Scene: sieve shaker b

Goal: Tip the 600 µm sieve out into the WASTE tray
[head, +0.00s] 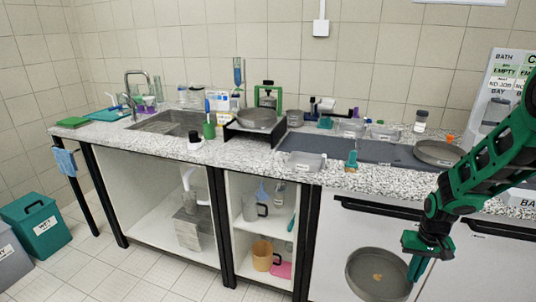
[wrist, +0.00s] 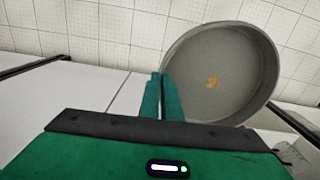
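A round grey sieve (head: 378,275) is held in front of the counter, below the counter top. It shows its inside to the camera, with a small tan heap near the middle. In the wrist view the sieve (wrist: 235,60) is right of the fingers, with the heap on its bottom. My gripper (head: 416,266) is shut on the sieve's rim; the fingers (wrist: 161,95) are close together there. I cannot read a size on the sieve. A clear tray (head: 303,162) stands at the counter's front edge; its label is too small to read, so I cannot tell which tray is WASTE.
Another grey sieve (head: 438,153) lies on the counter at right, and a grey pan (head: 257,118) sits on a black stand. More clear trays (head: 382,132) stand at the back. A teal bin (head: 38,232) is on the floor at left. Floor in front of the shelves is clear.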

